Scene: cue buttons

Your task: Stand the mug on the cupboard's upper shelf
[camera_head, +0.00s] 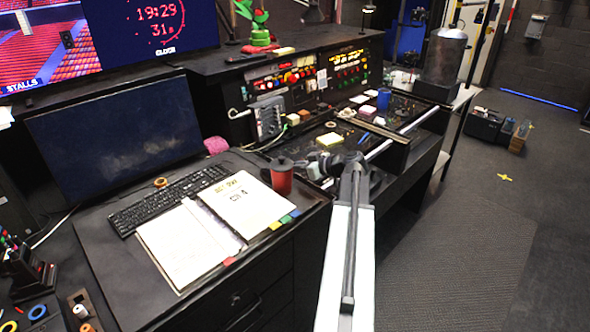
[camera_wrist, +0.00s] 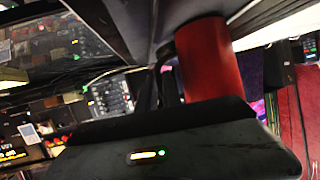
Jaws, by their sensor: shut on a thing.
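The red mug (camera_head: 281,182) has a dark top and stands upright in the head view, at the right end of the desk beside the open binder. I cannot tell whether its base touches the desk. My gripper (camera_head: 308,168) reaches it from the right and is shut on it. The exact grip point is partly hidden. I cannot make out the cupboard's upper shelf in either view.
The desk holds an open binder (camera_head: 190,245), a keyboard (camera_head: 165,200) and a dark monitor (camera_head: 115,135). A control console (camera_head: 300,85) with lit buttons stands behind. A blue cup (camera_head: 384,99) stands on the counter further right. Open floor (camera_head: 460,250) lies to the right.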

